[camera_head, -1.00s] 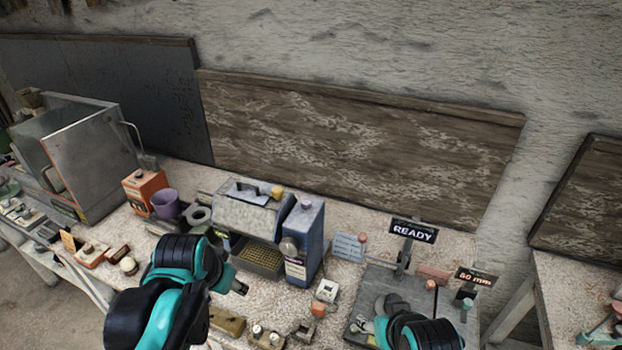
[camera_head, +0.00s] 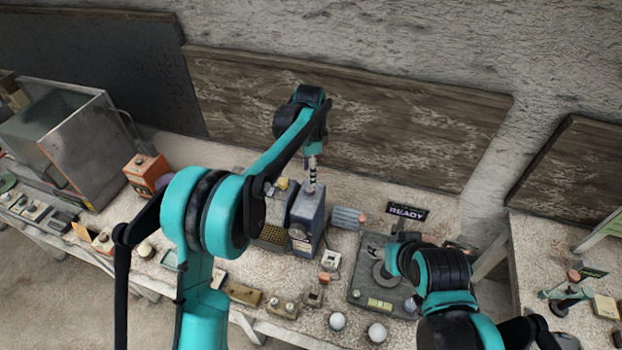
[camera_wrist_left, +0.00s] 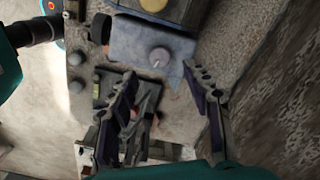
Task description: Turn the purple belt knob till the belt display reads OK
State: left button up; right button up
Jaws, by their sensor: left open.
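A blue box machine (camera_head: 308,215) stands mid-bench with my left gripper (camera_head: 312,180) over its top. In the left wrist view, a round greyish-purple knob (camera_wrist_left: 160,56) sits on the box's blue-grey top face. My left gripper (camera_wrist_left: 168,98) is open there, its two fingers apart and empty, with the knob beyond the tips and roughly centred between them. In the head view the gripper hides the knob. A dark display (camera_head: 407,212) reads READY; I cannot tell whether it is the belt display.
An orange box (camera_head: 146,172) and a metal-and-glass cabinet (camera_head: 85,150) stand to the left. A grey plate (camera_head: 365,285) lies to the right, below the READY sign. Two pale spheres (camera_head: 338,321) are near the front edge. The wooden wall board (camera_head: 400,125) rises behind.

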aim_at(310, 188)
pick_arm(q)
notch_tip(310, 188, down, 7)
jog(key=shift+r, duration=0.1)
dwell(0.3)
grip_shut()
